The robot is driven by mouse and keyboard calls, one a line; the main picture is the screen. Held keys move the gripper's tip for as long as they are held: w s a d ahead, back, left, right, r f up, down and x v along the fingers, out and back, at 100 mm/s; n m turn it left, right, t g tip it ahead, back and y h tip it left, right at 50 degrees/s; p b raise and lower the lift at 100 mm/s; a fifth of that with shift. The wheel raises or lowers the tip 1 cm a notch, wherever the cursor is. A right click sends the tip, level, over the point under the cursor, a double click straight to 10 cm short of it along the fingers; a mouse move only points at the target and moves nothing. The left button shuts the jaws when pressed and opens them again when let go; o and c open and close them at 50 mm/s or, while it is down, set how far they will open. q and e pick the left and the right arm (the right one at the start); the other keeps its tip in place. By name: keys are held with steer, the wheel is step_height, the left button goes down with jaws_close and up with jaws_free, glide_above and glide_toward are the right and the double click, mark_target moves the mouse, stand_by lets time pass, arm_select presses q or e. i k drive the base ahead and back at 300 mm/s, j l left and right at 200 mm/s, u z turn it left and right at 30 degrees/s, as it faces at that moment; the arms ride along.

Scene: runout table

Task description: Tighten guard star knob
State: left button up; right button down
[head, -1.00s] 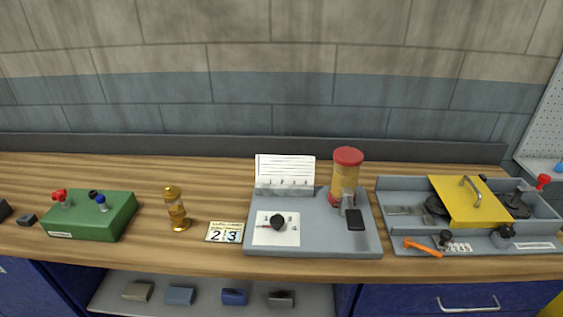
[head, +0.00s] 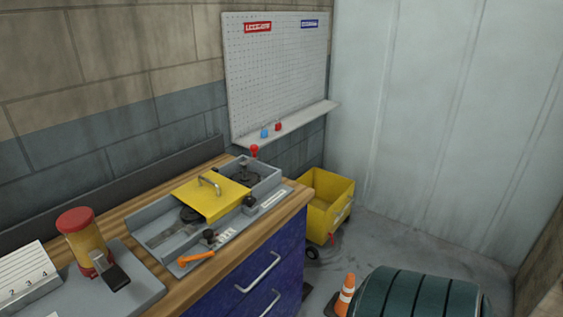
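The grey runout fixture (head: 160,232) sits at the right end of the wooden bench. A yellow guard (head: 214,196) with a metal handle covers its middle. Two black knobs stand along its front edge, one near the orange lever (head: 209,236) and one farther right (head: 249,201); I cannot tell for sure which is the guard star knob. A red knob (head: 254,150) stands at the fixture's far end. Dark round parts show on both sides of the guard. Neither of my grippers is in view.
A yellow-red canister (head: 82,240) stands on a grey tray at the left. Blue drawers with handles (head: 258,272) front the bench. A yellow cart (head: 328,200), an orange cone (head: 345,293) and a dark green ribbed object (head: 415,295) stand on the floor to the right. A pegboard (head: 275,75) hangs behind.

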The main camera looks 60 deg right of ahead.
mark_target(250, 202)
steer(key=z, duration=1.55)
